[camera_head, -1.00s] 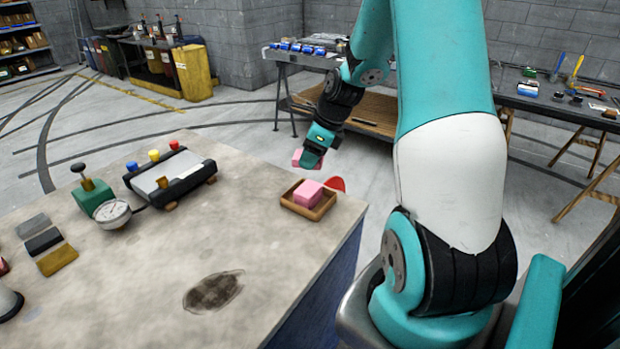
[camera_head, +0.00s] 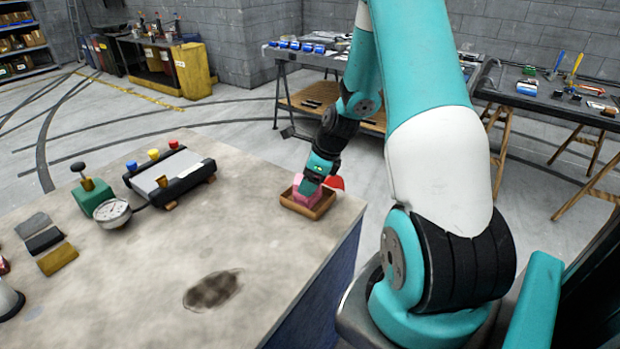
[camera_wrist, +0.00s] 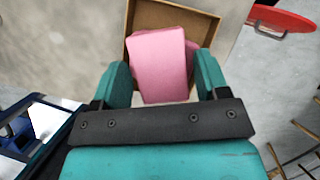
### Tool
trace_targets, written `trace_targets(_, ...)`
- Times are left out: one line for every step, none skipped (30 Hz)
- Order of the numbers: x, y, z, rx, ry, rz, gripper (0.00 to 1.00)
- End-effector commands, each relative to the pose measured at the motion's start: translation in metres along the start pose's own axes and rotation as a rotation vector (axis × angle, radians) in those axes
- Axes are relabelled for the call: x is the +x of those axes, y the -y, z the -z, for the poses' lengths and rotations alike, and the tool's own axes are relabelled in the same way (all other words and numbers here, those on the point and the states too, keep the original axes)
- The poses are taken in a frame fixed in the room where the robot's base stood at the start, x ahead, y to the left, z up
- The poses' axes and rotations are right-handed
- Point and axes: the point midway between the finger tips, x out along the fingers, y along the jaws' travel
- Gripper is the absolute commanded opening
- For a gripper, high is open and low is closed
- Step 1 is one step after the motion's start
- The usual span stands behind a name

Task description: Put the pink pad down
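The pink pad (camera_wrist: 157,60) lies between my fingers, over the tray. It also shows beside my gripper in the head view. A second pink piece (camera_wrist: 191,62) shows partly behind it to the right; most of it is hidden. The wooden tray (camera_head: 309,211) sits at the bench's right corner; its rim (camera_wrist: 216,17) frames the pink pieces in the wrist view. My gripper (camera_head: 307,189) points down into the tray. In the wrist view my fingers (camera_wrist: 164,80) stand apart, with a narrow strip between the pad and the right finger. Contact underneath is hidden.
A red round thing (camera_wrist: 283,18) is beside the tray. A console with coloured knobs (camera_head: 170,178) and a gauge (camera_head: 112,212) stand to the left on the bench (camera_head: 130,290). The bench between them and the tray is clear.

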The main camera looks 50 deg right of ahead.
Motion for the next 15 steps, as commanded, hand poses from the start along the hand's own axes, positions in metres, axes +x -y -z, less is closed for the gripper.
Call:
trace_targets(0.000,0.000,0.000,0.000,0.000,0.001,0.78)
trace_targets(0.000,0.000,0.000,0.000,0.000,0.001,0.78)
trace_targets(0.000,0.000,0.000,0.000,0.000,0.001,0.78)
trace_targets(0.000,0.000,0.000,0.000,0.000,0.001,0.78)
trace_targets(0.000,0.000,0.000,0.000,0.000,0.000,0.78)
trace_targets(0.000,0.000,0.000,0.000,0.000,0.000,0.78)
trace_targets(0.000,0.000,0.000,0.000,0.000,0.000,0.78)
trace_targets(-0.001,0.000,0.000,0.000,0.000,0.000,0.78)
trace_targets(-0.002,0.000,-0.001,0.000,0.000,0.001,0.78)
trace_targets(-0.003,0.000,-0.001,0.000,0.000,0.001,0.78)
trace_targets(-0.005,0.000,-0.001,0.000,0.000,0.001,0.78)
trace_targets(-0.008,0.001,-0.001,0.001,0.001,0.002,0.78)
trace_targets(-0.011,0.001,-0.001,0.001,0.001,0.004,0.78)
trace_targets(-0.016,0.002,-0.001,0.000,0.002,0.005,0.78)
trace_targets(-0.023,0.002,-0.001,0.000,0.001,0.005,0.78)
